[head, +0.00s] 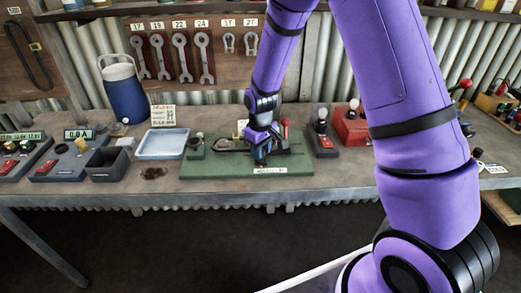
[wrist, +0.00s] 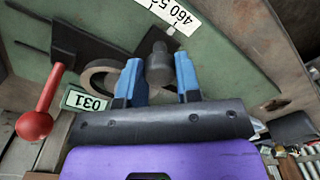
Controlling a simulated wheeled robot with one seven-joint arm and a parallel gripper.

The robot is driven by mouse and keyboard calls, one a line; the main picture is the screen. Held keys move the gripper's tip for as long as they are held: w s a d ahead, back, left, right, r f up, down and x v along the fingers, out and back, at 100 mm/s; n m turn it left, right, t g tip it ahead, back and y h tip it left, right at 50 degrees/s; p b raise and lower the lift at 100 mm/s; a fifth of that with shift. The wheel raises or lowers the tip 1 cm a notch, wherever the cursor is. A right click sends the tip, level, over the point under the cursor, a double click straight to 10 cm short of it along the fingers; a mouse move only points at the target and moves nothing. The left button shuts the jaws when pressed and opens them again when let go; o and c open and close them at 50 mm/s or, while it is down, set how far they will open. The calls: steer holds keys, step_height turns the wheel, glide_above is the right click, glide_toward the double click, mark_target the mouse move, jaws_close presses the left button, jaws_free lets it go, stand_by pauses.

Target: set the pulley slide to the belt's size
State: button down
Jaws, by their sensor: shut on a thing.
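The green belt jig (head: 225,168) sits on the bench, with a white label on its front edge. My gripper (head: 262,157) is down at the right part of the jig. In the wrist view, the blue fingers of my gripper (wrist: 157,66) are shut on a dark upright knob (wrist: 159,64), which I take for the pulley slide's handle. The pointer's exact reading cannot be told. A red-ball lever (wrist: 36,122) stands at the left, also seen in the head view (head: 285,125).
A small plate (wrist: 84,101) reads 031. A black belt (head: 20,52) hangs on the left wall board. A blue tray (head: 162,144) and a black bin (head: 107,163) stand left of the jig. A lamp box (head: 322,143) and red box (head: 350,127) stand right.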

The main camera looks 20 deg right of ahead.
steer(key=shift+s+d, duration=0.25)
steer(key=shift+d, duration=0.5)
steer(key=shift+s+d, duration=0.2)
steer(key=shift+d, duration=0.5)
steer(key=c, duration=0.8)
jaws_free()
step_height(320, 180, up, 11)
